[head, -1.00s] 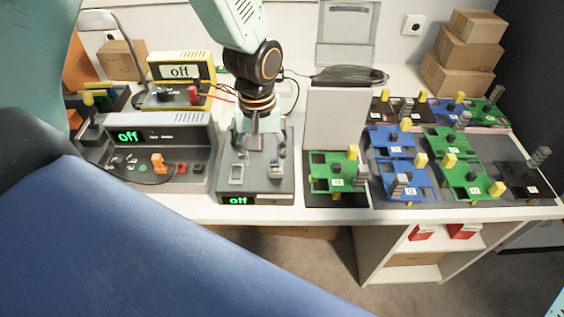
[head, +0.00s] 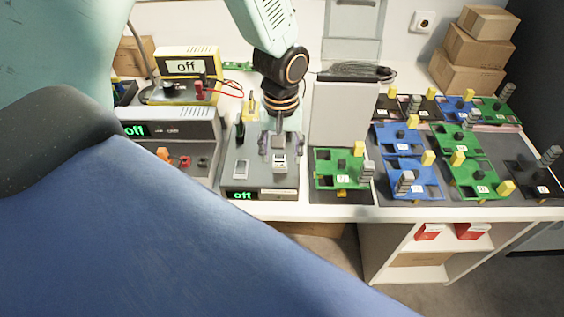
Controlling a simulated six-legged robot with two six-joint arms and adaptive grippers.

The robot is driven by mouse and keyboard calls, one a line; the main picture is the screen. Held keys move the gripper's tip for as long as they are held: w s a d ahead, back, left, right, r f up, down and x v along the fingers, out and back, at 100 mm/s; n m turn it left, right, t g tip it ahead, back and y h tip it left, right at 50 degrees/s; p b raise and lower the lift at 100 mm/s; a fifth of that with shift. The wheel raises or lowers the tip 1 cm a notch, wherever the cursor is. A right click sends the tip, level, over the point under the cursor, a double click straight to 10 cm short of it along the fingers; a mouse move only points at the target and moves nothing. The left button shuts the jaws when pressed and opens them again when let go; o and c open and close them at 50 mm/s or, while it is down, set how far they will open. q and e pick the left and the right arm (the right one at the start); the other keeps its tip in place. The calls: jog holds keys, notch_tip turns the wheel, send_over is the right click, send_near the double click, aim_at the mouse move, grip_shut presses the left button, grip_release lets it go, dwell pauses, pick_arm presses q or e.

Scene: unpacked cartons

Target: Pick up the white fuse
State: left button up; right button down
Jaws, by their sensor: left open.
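My left gripper (head: 279,143) hangs from the teal arm with the black wrist, its fingers apart and pointing down. It is above the right part of a grey tester (head: 257,180) whose small display reads "off". A small pale part (head: 280,161) with dark marks sits on the tester just below the fingers. It may be the white fuse, but it is too small to tell. A light-rimmed slot (head: 241,168) lies to its left. The gap between fingers and part cannot be judged. My right gripper is not in view.
A grey power unit (head: 175,128) and yellow meter (head: 187,67) stand left. A pale upright panel (head: 338,113) stands close right of the gripper. Green boards (head: 338,182) and blue boards (head: 412,192) fill the right side. Cartons (head: 467,68) are stacked behind. My blue body part covers the lower left.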

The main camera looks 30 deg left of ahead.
pick_arm(q)
jog(key=shift+a+f, duration=0.45)
jog(key=shift+f, duration=0.35)
jog(key=shift+d+r, duration=0.15)
jog(key=shift+d, duration=0.2)
jog(key=shift+c, duration=1.1)
jog(key=shift+a, duration=0.25)
jog(key=c, duration=0.5)
jog(key=shift+d, duration=0.15)
jog(key=shift+c, duration=1)
